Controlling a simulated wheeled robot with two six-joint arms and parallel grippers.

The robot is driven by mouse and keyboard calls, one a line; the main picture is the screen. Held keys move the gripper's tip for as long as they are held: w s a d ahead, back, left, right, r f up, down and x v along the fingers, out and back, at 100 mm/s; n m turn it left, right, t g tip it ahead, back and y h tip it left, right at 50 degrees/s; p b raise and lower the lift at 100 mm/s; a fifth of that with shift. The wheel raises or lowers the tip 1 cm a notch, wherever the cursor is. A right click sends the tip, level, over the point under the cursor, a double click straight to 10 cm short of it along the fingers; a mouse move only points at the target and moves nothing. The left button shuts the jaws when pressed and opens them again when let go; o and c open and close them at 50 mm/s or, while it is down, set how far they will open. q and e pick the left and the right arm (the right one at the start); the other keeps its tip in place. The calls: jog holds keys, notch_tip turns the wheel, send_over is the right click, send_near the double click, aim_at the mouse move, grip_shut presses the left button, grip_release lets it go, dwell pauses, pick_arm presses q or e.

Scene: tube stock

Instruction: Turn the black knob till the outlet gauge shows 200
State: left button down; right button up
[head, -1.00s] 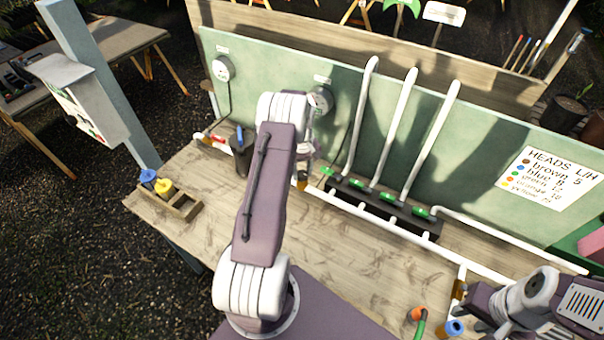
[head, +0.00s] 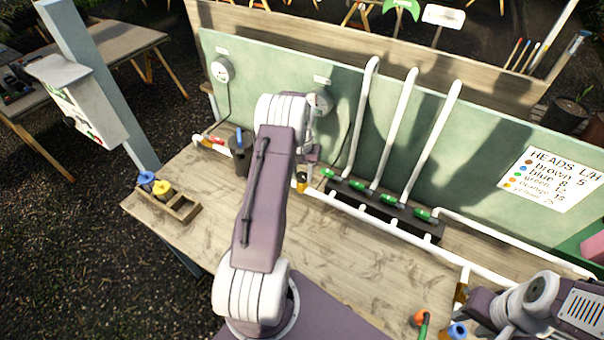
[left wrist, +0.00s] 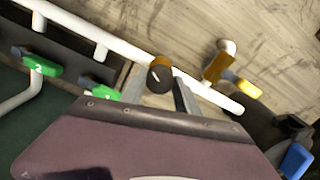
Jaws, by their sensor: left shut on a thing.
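The black knob (left wrist: 160,76) has a pale mark on its top and sits on a brass fitting on the white pipe (left wrist: 205,92). In the left wrist view it is between the two fingers of my left gripper (left wrist: 160,88), which is shut on it. In the head view the knob and brass fitting (head: 301,183) show just below my left wrist. Two round gauges are on the green board: one at the left (head: 221,70) and one (head: 319,102) partly behind my left arm. Their readings are too small to tell. My right gripper (head: 474,325) is at the lower right, its fingers unclear.
A black manifold (head: 390,213) with several green-handled valves and upright white pipes stands right of the knob. A dark cup (head: 240,160) and a wooden tray (head: 181,207) are to the left. An orange-ended green hose (head: 421,318) lies near the front. The middle tabletop is clear.

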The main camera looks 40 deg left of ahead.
aim_at(302, 175)
pick_arm(q)
jog(key=shift+w+r, duration=0.15)
jog(key=c, duration=1)
grip_release()
jog(key=shift+o, duration=0.5)
jog(key=shift+r, duration=0.3)
notch_tip(302, 175, up, 8)
jog(key=b, duration=0.2)
jog(key=shift+r, duration=0.2)
